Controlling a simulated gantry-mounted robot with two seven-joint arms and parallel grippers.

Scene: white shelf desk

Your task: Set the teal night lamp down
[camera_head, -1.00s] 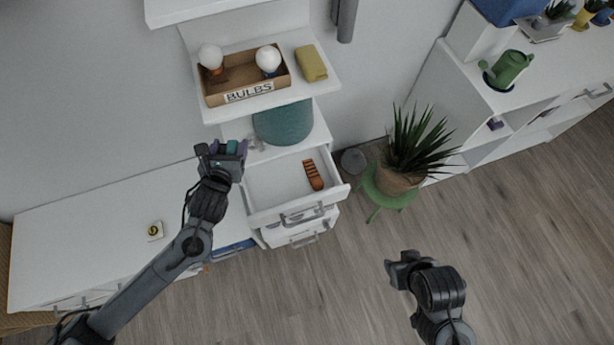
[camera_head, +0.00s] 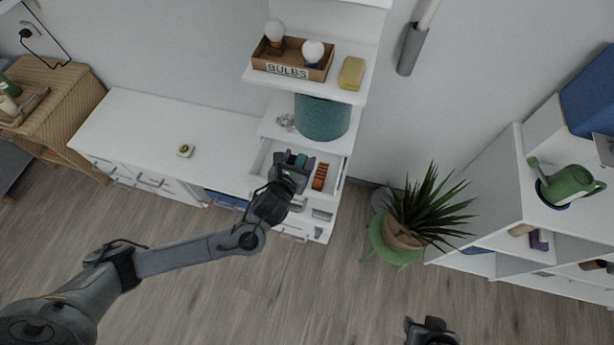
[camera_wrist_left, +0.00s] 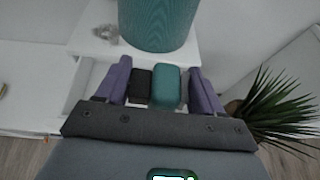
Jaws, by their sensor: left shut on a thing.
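My left gripper (camera_head: 290,174) is shut on a small teal and dark block, which I take for the teal night lamp (camera_wrist_left: 166,88). In the left wrist view the lamp sits between the two purple fingers (camera_wrist_left: 160,88), its teal part on the right and dark part on the left. In the head view the gripper and lamp are over the open drawer (camera_head: 262,158) and hide part of it; I cannot tell their height above it. My right gripper (camera_head: 427,328) is at the bottom edge, partly cut off, its jaws unclear.
An orange-brown slotted item (camera_head: 320,176) lies in the drawer. A large teal cylinder (camera_head: 321,118) and a small clear item (camera_head: 286,121) stand behind it, under the shelf with the bulbs box (camera_head: 287,71). A potted plant (camera_head: 410,222) stands to the right. The long white desktop (camera_head: 150,125) is mostly clear.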

